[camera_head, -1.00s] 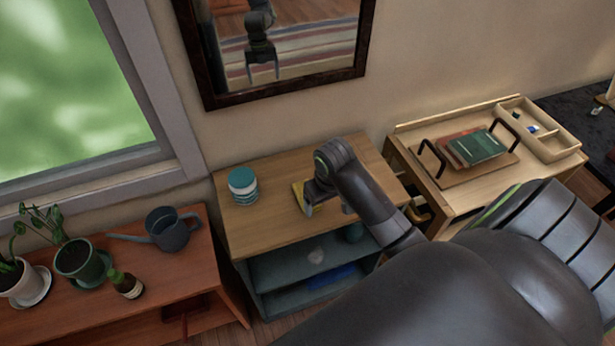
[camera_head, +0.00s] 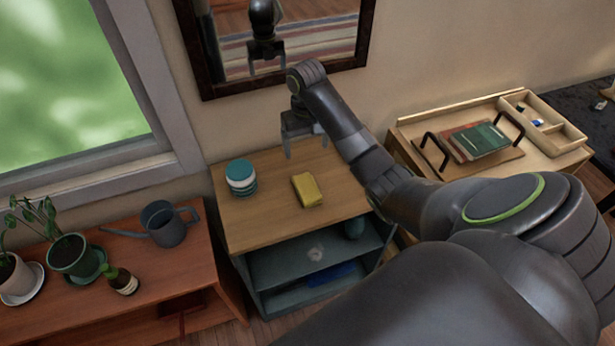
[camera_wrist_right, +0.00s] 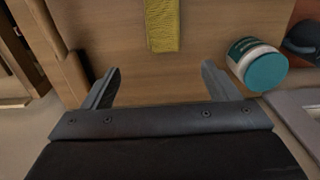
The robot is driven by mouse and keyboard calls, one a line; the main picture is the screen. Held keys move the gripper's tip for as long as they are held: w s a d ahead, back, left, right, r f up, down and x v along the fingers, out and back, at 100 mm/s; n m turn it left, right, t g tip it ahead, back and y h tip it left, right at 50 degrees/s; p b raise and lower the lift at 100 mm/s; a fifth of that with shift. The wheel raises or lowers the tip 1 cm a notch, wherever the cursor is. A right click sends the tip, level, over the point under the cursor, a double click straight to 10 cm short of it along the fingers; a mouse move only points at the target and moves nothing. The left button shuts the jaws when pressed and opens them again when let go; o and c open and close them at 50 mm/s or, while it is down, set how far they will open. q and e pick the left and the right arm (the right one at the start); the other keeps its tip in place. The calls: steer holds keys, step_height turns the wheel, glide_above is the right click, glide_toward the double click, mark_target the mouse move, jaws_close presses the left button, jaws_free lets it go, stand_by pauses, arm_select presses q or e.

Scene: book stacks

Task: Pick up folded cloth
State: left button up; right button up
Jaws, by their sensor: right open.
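The folded cloth (camera_head: 307,189) is yellow and lies flat on the wooden top of a small shelf unit. It also shows at the top of the right wrist view (camera_wrist_right: 162,24), ahead of the fingers and roughly between their lines. My right gripper (camera_head: 304,150) is open and empty. It hangs above the back of the shelf top, apart from the cloth. Both fingers (camera_wrist_right: 160,84) show spread in the right wrist view with nothing between them. My left gripper is not in view.
A teal-lidded jar (camera_head: 241,177) stands left of the cloth. A watering can (camera_head: 166,223) and potted plants (camera_head: 72,256) stand on the red-brown bench at left. A cart with a tray of books (camera_head: 478,141) is at right. A mirror (camera_head: 290,40) hangs on the wall behind.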

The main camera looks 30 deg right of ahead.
steer(key=b, duration=0.8)
glide_above(305, 179)
steer(key=f, duration=0.9)
steer(key=shift+d, duration=0.2)
steer(key=shift+a+f+p, duration=0.15)
steer(key=shift+f, duration=1.1)
steer(key=shift+a+f+p, duration=0.1)
steer(key=shift+f+p, duration=0.05)
steer(key=shift+f, duration=1.1)
steer(key=c, duration=1.1)
step_height(305, 179, up, 5)
steer(key=shift+f, duration=0.1)
step_height(305, 179, up, 4)
steer(key=p, duration=0.3)
steer(key=shift+r+p, duration=0.65)
steer(key=shift+p, duration=0.05)
